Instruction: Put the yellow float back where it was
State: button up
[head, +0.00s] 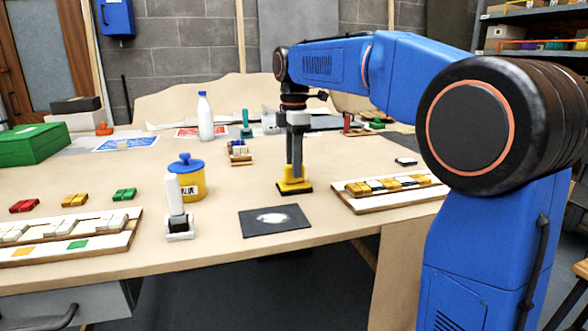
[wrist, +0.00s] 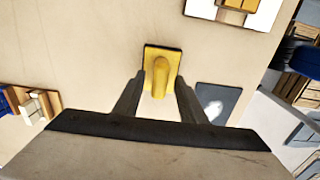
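The yellow float (head: 294,186) has a dark base and lies on the table in the middle of the head view. In the wrist view the float (wrist: 161,70) shows its rounded yellow handle along its middle. My gripper (head: 294,168) points straight down at the float. In the wrist view my gripper (wrist: 160,82) has its two dark fingers apart, one on each side of the handle, with gaps showing between. I cannot tell exactly how far the fingertips are above the table.
A dark plate with a pale patch (head: 275,220) lies in front of the float. A tile panel (head: 347,200) is at right, another (head: 125,238) at left. A white-handled tool (head: 180,227) and a yellow pot with blue lid (head: 191,186) stand left. A white bottle (head: 205,118) stands behind.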

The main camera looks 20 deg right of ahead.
notch_tip(320, 180, up, 10)
jog(key=shift+r, duration=0.25)
dwell(0.4)
